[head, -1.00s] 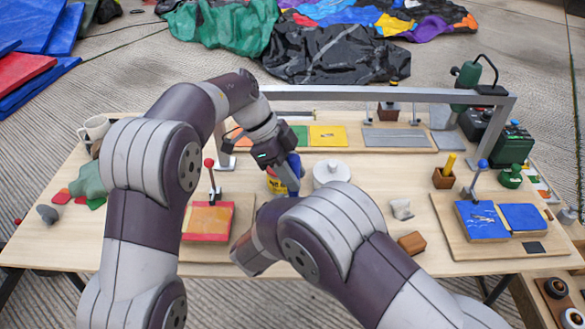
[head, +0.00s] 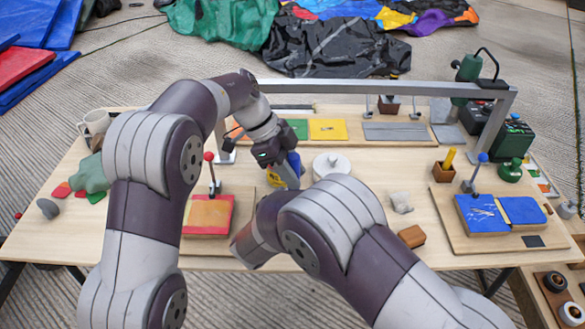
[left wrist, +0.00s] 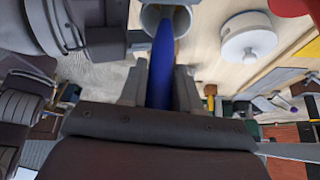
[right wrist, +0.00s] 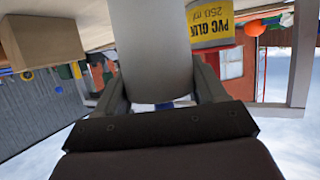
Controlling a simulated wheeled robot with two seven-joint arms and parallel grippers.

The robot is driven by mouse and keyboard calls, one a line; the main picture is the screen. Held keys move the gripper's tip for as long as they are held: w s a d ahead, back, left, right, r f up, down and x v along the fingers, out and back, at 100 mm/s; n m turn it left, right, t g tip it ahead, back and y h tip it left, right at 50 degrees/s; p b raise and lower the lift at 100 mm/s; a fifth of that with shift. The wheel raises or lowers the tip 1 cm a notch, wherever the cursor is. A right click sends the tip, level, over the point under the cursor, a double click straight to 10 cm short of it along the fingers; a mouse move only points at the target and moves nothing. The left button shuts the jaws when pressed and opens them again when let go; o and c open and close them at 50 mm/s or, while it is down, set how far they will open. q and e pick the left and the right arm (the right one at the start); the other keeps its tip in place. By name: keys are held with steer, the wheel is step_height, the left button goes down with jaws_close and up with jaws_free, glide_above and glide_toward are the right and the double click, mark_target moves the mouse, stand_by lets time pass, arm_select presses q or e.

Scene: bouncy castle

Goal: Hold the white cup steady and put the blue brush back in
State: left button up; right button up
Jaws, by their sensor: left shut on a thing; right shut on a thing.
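My left gripper (left wrist: 160,88) is shut on the blue brush (left wrist: 161,72). In the left wrist view the brush's far end overlaps the open mouth of the white cup (left wrist: 148,18); I cannot tell how deep it reaches. My right gripper (right wrist: 160,90) is shut on the pale, smooth side of the white cup (right wrist: 150,45). In the head view my left gripper (head: 280,165) is over the middle of the table. My right gripper and most of the cup are hidden there behind my right arm.
A yellow-labelled PVC glue can (right wrist: 212,20) stands close to the cup. A white lidded pot (head: 332,166) is to its right. A red-knobbed lever (head: 210,170) with a red-orange pad (head: 208,214) stands left. A brown block (head: 411,236) lies in front at right.

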arm_select(q)
steer(key=o, duration=1.1)
steer(key=v, duration=1.2)
